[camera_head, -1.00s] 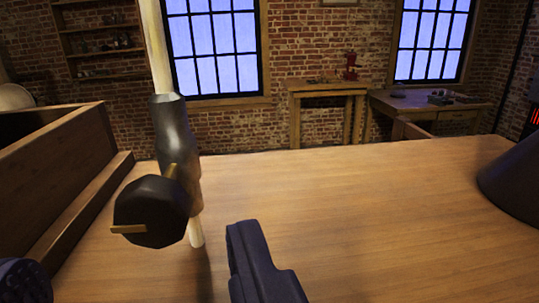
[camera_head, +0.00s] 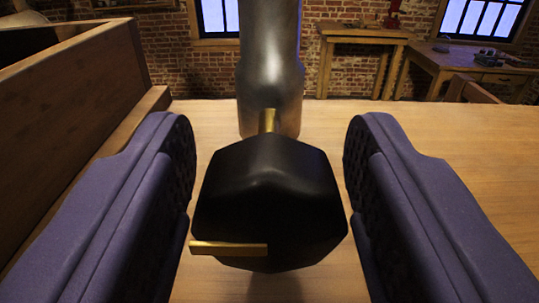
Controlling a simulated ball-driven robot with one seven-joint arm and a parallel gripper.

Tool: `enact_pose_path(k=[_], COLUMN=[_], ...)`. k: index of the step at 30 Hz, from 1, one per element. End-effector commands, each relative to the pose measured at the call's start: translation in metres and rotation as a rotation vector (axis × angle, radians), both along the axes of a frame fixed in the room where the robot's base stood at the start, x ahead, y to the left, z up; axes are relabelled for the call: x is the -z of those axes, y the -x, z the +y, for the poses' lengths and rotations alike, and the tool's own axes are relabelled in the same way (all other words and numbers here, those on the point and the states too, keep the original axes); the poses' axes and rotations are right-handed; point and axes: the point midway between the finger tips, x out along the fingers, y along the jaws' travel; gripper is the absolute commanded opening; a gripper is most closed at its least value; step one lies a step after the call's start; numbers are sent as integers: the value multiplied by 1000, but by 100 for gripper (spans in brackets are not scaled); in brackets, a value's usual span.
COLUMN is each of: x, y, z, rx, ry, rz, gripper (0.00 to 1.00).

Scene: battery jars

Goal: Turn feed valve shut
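The feed valve has a black faceted knob (camera_head: 270,195) with a brass pointer bar (camera_head: 228,248) that lies level and points left. A short brass stem (camera_head: 268,120) joins the knob to a grey metal pipe body (camera_head: 270,60) standing upright behind it. My gripper (camera_head: 270,190) is open, with one dark blue finger on each side of the knob. Gaps show between the knob and both fingers, the left one narrower low down.
A wooden tabletop (camera_head: 430,130) spreads around the valve and is clear at the right. A wooden box wall (camera_head: 75,95) with a ledge stands close on the left. Workbenches (camera_head: 365,38) stand farther back by the brick wall.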

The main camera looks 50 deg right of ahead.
Motion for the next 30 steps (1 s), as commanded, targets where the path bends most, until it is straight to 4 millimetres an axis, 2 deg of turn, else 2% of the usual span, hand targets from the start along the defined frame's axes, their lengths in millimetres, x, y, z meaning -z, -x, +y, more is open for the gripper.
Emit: enact_pose_path(k=[1,5,6,20,30], x=[0,0,0,0,1], y=[0,0,0,0,1], z=[0,0,0,0,0], rx=[0,0,0,-1,-1], ry=[0,0,0,-35,-195], rz=[0,0,0,-45,-236], gripper=[42,12,10,10,10])
